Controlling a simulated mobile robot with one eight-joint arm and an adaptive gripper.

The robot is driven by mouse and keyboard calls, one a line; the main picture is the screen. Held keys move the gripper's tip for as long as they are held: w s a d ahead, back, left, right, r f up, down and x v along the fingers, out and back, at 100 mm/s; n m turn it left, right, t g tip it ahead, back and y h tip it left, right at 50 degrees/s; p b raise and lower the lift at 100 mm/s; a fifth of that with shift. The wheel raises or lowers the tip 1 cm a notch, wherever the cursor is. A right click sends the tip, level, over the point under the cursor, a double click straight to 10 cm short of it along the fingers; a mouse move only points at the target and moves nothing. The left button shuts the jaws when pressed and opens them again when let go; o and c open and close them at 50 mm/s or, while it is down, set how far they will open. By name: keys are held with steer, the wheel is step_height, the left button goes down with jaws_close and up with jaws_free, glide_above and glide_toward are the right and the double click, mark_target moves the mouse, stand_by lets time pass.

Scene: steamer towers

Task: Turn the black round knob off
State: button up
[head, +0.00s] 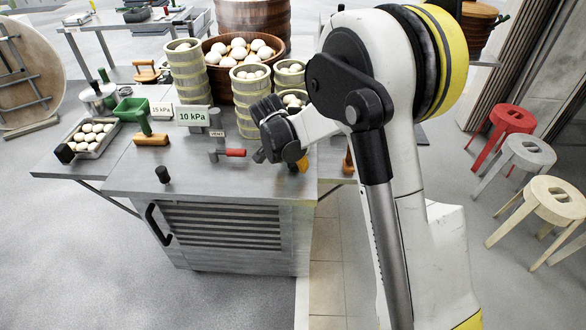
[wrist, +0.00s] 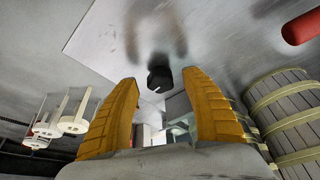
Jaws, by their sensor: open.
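The black round knob (head: 162,174) stands on the front left of the grey metal counter top, above the cabinet front. In the wrist view the knob (wrist: 160,80) shows beyond and between my fingertips, with a small pale line on its face. My gripper (wrist: 160,76) has two yellow fingers spread apart with nothing between them. In the head view my gripper is mostly hidden behind my arm, over the counter to the right of the knob. The fingers appear apart from the knob.
A red-handled valve (head: 235,153) and a "10 kPa" sign (head: 193,116) stand behind the knob. Steamer baskets (head: 188,70) with buns stand at the back. A black bar handle (head: 157,224) is on the cabinet front. Counter around the knob is clear. Stools (head: 528,153) stand right.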

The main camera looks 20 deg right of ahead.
steer(key=shift+x, duration=1.05)
steer(key=shift+c, duration=0.5)
steer(key=c, duration=1.1)
